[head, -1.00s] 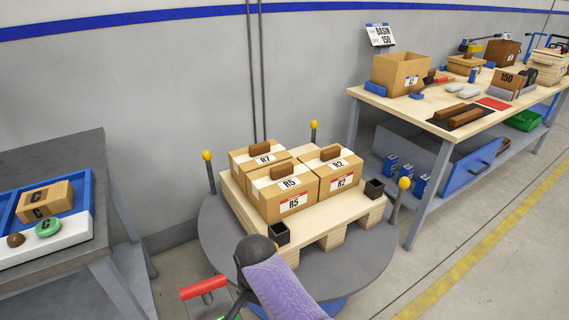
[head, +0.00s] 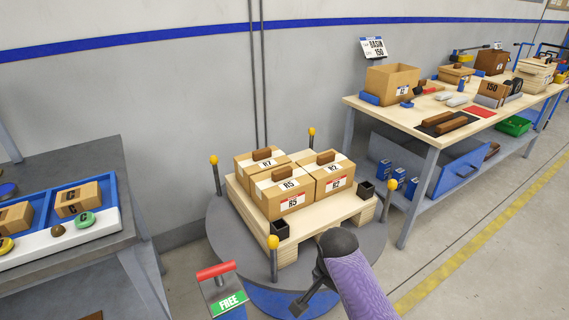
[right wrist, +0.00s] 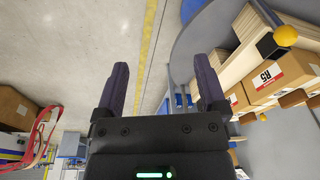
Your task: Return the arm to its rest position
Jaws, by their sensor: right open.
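My right arm comes in at the bottom of the head view, with a purple sleeve and a dark joint. Its gripper (head: 302,302) hangs low in front of the round table, small and partly cut off there. In the right wrist view the gripper (right wrist: 163,88) has its two dark fingers wide apart with nothing between them. It is clear of the boxes. My left gripper is not in view.
A wooden pallet (head: 333,216) with several labelled cartons (head: 291,197) stands on the round grey table (head: 372,240), ringed by yellow-tipped posts (head: 273,243). A red-handled FREE sign (head: 228,303) stands in front. A workbench (head: 395,113) is right, a grey table (head: 100,150) left.

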